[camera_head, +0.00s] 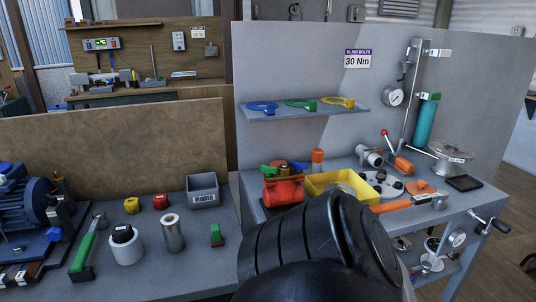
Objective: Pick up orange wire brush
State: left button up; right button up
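A long orange-handled tool (396,205) lies on the right grey bench, just right of the large black arm link that is mine. It has a grey metal part at its right end. It is the likeliest match for the orange wire brush, but its bristles cannot be made out. An orange upright piece (317,160) and an orange part with a red lever (400,164) also stand on this bench. Neither gripper shows, and no fingertips are visible. My black link hides the front middle of the bench.
A yellow tray (345,178), a red-orange canister (283,190) and a black tray (464,183) crowd the right bench (480,202). A hand crank (488,222) juts from its right side. The left bench holds a green-handled tool (88,243), metal cylinders and a grey bin (203,193).

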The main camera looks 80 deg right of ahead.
aim_at(404, 166)
jog(key=u, duration=0.1)
jog(key=k, duration=2.45)
jog(key=z, duration=0.95)
